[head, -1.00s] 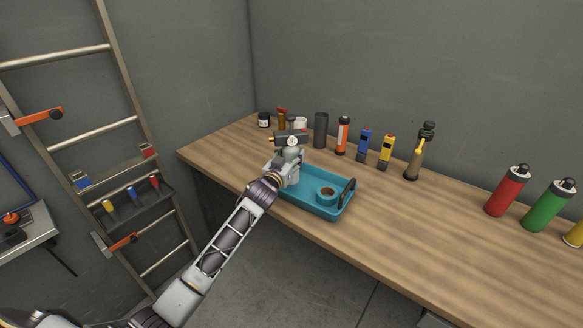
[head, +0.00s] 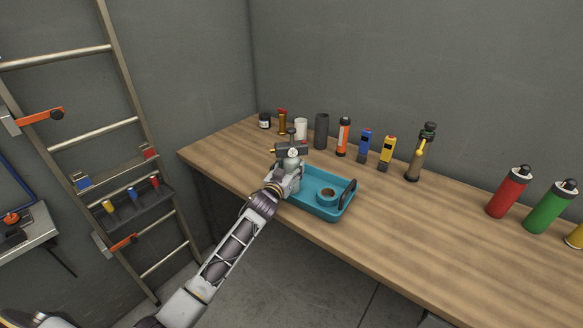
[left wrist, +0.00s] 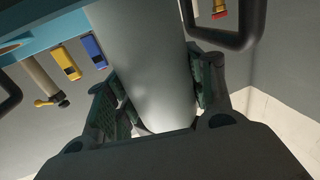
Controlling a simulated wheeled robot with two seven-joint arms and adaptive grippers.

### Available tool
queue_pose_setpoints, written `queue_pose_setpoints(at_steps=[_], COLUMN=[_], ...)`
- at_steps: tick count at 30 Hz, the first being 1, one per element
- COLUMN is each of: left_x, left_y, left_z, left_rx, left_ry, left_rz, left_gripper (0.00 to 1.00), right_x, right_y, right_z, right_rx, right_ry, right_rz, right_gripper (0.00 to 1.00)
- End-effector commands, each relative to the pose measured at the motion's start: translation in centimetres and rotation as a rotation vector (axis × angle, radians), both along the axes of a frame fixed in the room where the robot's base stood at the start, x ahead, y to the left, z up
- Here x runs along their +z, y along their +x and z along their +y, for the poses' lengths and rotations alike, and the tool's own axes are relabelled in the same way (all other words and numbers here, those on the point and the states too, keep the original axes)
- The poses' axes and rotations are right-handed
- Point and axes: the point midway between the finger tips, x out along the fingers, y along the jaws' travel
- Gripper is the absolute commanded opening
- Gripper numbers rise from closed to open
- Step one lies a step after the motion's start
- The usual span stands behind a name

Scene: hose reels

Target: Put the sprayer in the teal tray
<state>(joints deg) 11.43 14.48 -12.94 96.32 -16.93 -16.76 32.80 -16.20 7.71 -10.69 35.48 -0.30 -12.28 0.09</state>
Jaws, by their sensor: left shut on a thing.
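My left gripper (head: 287,175) is shut on the sprayer (head: 291,149). The sprayer is upright, with a dark head, a knob on top and a brass tip pointing left. Its pale grey cylinder body (left wrist: 145,60) fills the space between the fingers (left wrist: 155,100) in the left wrist view; in the head view the gripper mostly hides it. The sprayer is at the left end of the teal tray (head: 318,209). I cannot tell whether its base touches the tray floor. My right gripper is not in view.
A teal tape roll (head: 327,195) lies in the tray near the black right handle (head: 348,193). Behind stand a dark cylinder (head: 321,131), an orange tube (head: 343,137), blue (head: 365,145) and yellow (head: 387,153) tools and a brass nozzle (head: 421,152). The wooden bench (head: 420,225) is clear at front right.

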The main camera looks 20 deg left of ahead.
Motion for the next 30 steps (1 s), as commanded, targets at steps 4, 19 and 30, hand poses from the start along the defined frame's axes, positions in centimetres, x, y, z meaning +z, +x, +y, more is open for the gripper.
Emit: queue_pose_setpoints(at_steps=[4,19,30], left_x=[0.22,-0.21,0.09], left_y=[0.02,0.00,-0.10], left_z=[-0.02,-0.02,-0.02], left_rx=[-0.001,0.000,-0.001], left_ry=[0.000,0.000,0.001], left_rz=[-0.003,0.000,0.000], left_gripper=[0.16,0.74,0.74], right_x=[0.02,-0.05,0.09], right_y=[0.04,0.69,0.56], right_z=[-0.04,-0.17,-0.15], right_rx=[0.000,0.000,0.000], right_ry=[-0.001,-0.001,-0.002], right_rz=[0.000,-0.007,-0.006], right_gripper=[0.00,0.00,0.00])
